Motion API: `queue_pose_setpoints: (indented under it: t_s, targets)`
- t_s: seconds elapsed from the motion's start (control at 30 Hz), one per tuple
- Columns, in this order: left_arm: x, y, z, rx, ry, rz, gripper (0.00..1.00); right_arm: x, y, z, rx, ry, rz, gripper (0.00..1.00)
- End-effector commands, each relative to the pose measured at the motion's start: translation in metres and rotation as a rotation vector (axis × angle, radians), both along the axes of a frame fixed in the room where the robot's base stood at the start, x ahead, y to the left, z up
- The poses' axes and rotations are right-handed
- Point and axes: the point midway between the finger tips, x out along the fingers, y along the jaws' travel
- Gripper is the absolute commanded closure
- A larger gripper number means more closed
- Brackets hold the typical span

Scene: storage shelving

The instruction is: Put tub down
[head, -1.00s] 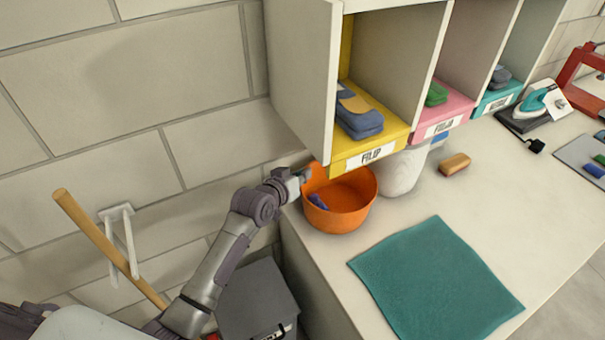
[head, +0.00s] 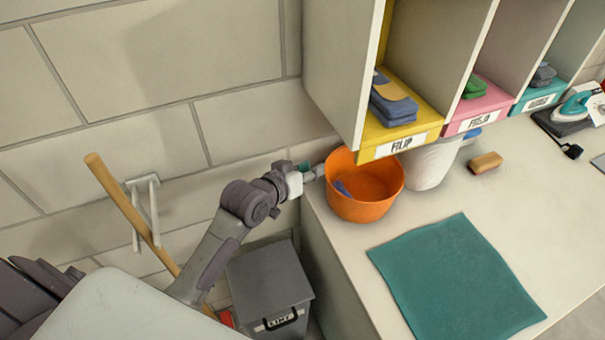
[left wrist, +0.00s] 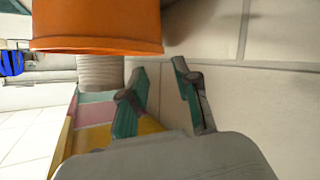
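The orange tub (head: 362,208) stands upright on the white counter, near its left end, with a small purple item (head: 342,188) inside. My left gripper (head: 316,172) is just left of the tub, at about rim height. In the left wrist view the tub (left wrist: 95,25) fills the upper left. There the two teal-padded fingers of the gripper (left wrist: 163,85) are spread, with nothing between them, and they look clear of the tub. My right gripper is not in view.
A shelf holds a yellow bin (head: 372,138), a pink bin (head: 480,108) and a teal bin (head: 540,98). A white container (head: 430,168) stands behind the tub. A teal cloth (head: 455,275) lies in front. A grey lidded bin (head: 268,280) stands below, left of the counter.

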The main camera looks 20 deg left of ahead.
Motion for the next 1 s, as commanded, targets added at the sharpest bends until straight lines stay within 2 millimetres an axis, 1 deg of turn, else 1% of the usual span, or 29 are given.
queue_pose_setpoints:
  t_s: [0.03,0.1,0.23,0.37,0.77,0.87,0.97,1.0]
  targets:
    - [-0.009,0.002,0.002,0.001,0.0,0.0,0.69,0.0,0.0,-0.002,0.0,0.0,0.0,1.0]
    - [-0.017,0.005,0.006,-0.001,-0.001,0.001,0.69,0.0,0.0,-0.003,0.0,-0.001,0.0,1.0]
    - [-0.026,0.007,0.011,-0.001,-0.001,-0.001,0.69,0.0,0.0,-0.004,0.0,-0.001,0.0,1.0]
    - [-0.029,0.007,0.012,-0.001,0.0,-0.001,0.69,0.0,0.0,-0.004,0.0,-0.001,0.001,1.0]
    - [-0.028,0.007,0.012,-0.001,0.0,-0.001,0.69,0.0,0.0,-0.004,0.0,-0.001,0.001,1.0]
    - [-0.035,0.006,0.005,0.013,0.024,-0.005,0.69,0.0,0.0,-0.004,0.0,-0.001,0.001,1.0]
    - [-0.06,0.0,-0.016,0.066,0.108,-0.02,0.69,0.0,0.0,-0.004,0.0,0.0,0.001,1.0]
    - [-0.076,-0.002,-0.029,0.098,0.161,-0.03,0.69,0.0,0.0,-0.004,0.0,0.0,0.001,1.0]
